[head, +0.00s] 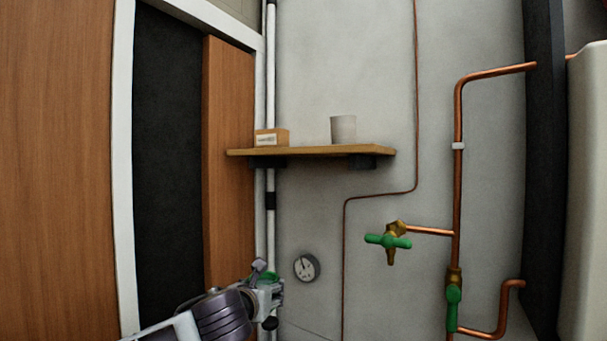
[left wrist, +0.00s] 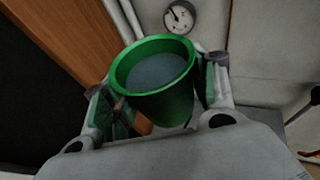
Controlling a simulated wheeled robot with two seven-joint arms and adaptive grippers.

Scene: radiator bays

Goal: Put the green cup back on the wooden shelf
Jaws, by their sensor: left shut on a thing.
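The green cup (left wrist: 163,103) is between the fingers of my left gripper (left wrist: 160,112) in the left wrist view, with a greyish inside. My left gripper is shut on it. In the head view my left gripper (head: 265,288) is low, left of centre, and only a little of the green cup (head: 264,276) shows there. The wooden shelf (head: 310,151) is on the wall, above and to the right of the gripper. On it are a small cardboard box (head: 271,137) at the left and a light grey cup (head: 343,129) right of the middle. My right gripper does not show.
A round gauge (head: 306,267) is on the wall just right of my left gripper. A tap with a green handle (head: 388,241) and copper pipes (head: 457,180) are further right. White vertical pipes (head: 270,90) run behind the shelf's left end. The shelf has bare room between box and grey cup.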

